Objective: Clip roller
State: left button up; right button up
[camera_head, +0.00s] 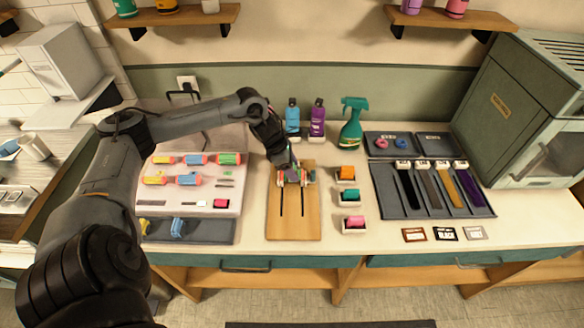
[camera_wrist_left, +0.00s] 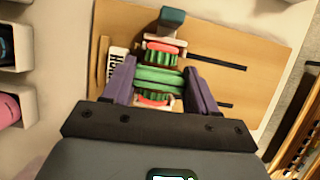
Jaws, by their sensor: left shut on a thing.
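My left gripper (camera_head: 293,177) reaches down over the upper part of a wooden board (camera_head: 293,221). In the left wrist view its two purple-grey fingers (camera_wrist_left: 160,88) are shut on a green roller (camera_wrist_left: 160,78) between them. Red-and-green ribbed pieces (camera_wrist_left: 162,53) show on either side of the roller, and a teal block (camera_wrist_left: 172,18) on a pale holder stands at one end. The gripper partly hides how the roller sits in the holder. More rollers (camera_head: 188,180) lie in rows on a white tray at left. Blue and yellow clips (camera_head: 177,228) lie on a grey tray in front.
Orange, teal and pink rolls (camera_head: 352,222) sit in small white holders right of the board. A dark tray (camera_head: 482,210) with strands stands farther right. Bottles (camera_head: 292,119) and a green spray bottle (camera_head: 351,125) stand behind. The board's lower part, with two dark slots, is clear.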

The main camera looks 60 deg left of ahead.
dwell(0.3)
pick_arm(q)
jog(key=o, duration=1.3)
jog(key=shift+o, duration=0.2)
jog(key=shift+r, duration=0.15)
jog(key=shift+r+p, duration=1.05)
jog(key=shift+r, duration=0.6)
jog(key=shift+r+p, duration=1)
jog(key=shift+r, duration=0.7)
